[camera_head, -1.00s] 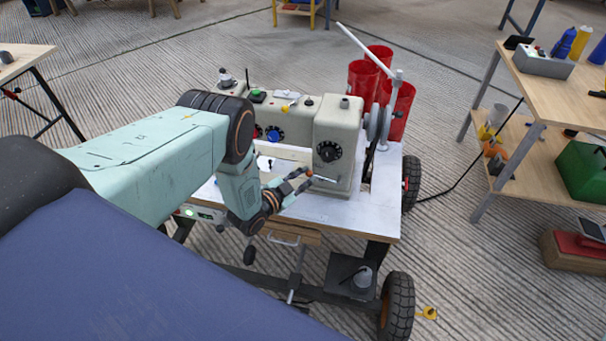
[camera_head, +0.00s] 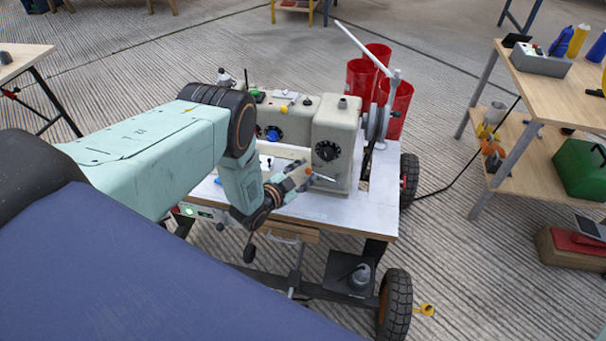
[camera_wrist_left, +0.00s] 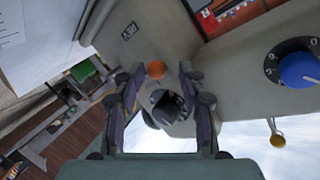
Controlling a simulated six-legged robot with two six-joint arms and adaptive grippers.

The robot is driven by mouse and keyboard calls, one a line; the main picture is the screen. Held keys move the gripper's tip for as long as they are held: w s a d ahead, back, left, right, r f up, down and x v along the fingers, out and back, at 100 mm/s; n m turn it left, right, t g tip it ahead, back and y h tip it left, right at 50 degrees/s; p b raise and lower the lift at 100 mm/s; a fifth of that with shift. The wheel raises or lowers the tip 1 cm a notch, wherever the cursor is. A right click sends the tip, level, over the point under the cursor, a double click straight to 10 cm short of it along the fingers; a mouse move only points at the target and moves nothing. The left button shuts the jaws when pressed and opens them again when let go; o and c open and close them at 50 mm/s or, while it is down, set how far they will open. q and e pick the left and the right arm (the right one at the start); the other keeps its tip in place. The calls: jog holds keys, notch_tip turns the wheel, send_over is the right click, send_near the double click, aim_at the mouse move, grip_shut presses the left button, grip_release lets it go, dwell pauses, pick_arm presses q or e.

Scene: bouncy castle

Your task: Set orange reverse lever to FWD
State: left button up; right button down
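The orange reverse lever's ball knob (camera_head: 308,172) shows at the front of the grey-beige sewing machine (camera_head: 335,123), with a thin metal rod running right from it. My left gripper (camera_head: 300,178) is at the knob, in front of the machine. In the left wrist view the orange knob (camera_wrist_left: 156,69) appears between the tips of my two spread fingers (camera_wrist_left: 160,75), with visible gaps on both sides. I cannot tell how deep it sits between them. A FWD mark is not readable. My right gripper is not in view.
The machine stands on a wheeled cart with a white top (camera_head: 345,207). A black dial (camera_head: 326,151) and a blue dial (camera_head: 273,133) are on its body. Red cylinders (camera_head: 397,99) stand behind it. A wooden shelf table (camera_head: 550,95) is at the right, with open floor between.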

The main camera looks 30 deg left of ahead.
pick_arm(q)
jog(key=shift+s+d, duration=0.1)
jog(key=shift+s, duration=0.1)
jog(key=shift+s, duration=0.3)
jog(key=v, duration=1.1)
jog(key=shift+r, duration=0.15)
